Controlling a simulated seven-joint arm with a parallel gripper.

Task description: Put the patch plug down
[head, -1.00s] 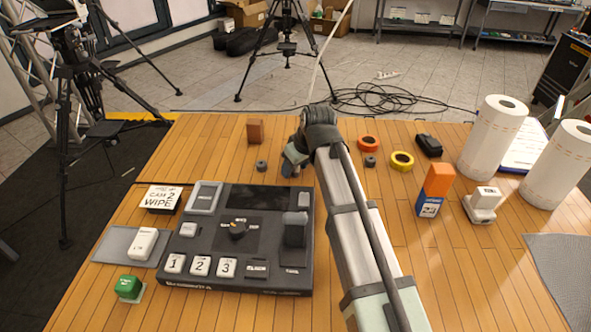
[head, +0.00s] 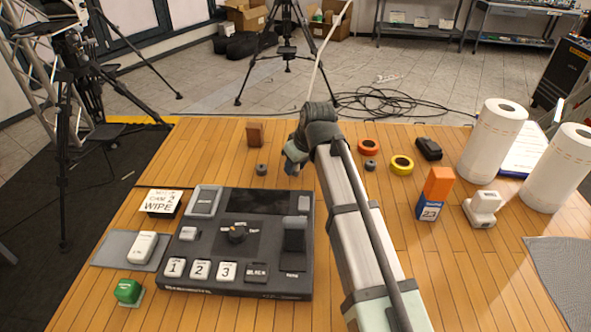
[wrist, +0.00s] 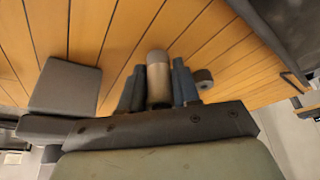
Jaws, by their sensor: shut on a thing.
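My gripper (wrist: 158,88) is shut on the patch plug (wrist: 158,70), a tan-and-grey cylinder with a rounded tip that sticks out between the dark blue-grey fingers in the wrist view. In the head view my gripper (head: 292,165) hangs over the wooden table, behind the right part of the dark control console (head: 180,286). The plug cannot be made out in the head view, where my wrist and fingers hide it. I cannot tell whether it touches the table.
A small grey ring (head: 261,169) lies left of my gripper, with a brown block (head: 255,133) behind it. To the right are an orange tape roll (head: 368,147), a yellow roll (head: 401,164) and a paper-towel roll (head: 491,140).

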